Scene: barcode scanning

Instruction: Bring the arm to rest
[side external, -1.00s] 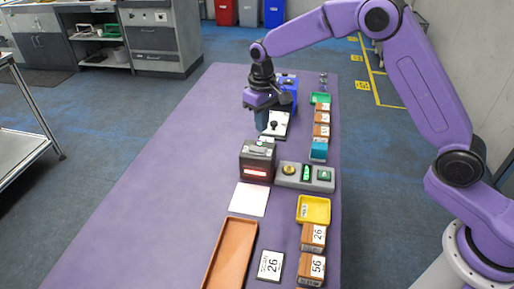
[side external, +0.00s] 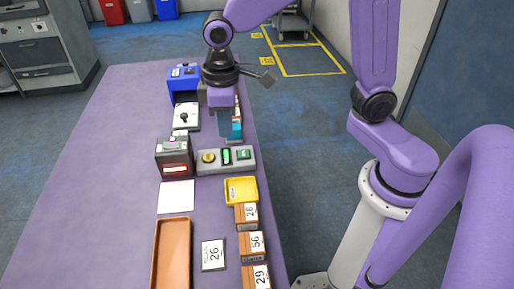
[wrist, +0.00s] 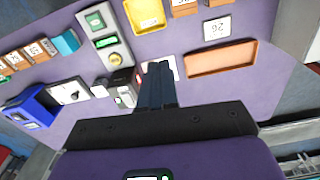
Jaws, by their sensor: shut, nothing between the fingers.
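My gripper (side external: 223,130) hangs fingers down above the far right part of the purple table, in front of the row of small boxes in the side view. In the wrist view its two dark fingers (wrist: 157,82) are together with nothing between them. The fingers are clear of the dark scanner (side external: 174,158) with its red-lit window. They partly overlap a teal box (side external: 237,129) in the side view; the exact height above the table cannot be told.
A grey button panel (side external: 226,161), white pad (side external: 176,197), yellow tray (side external: 241,191), brown tray (side external: 171,255) and label card (side external: 213,255) lie nearer. Several boxes (side external: 251,245) line the right edge. A joystick unit (side external: 186,117) and blue device (side external: 183,75) stand behind. The table's left side is bare.

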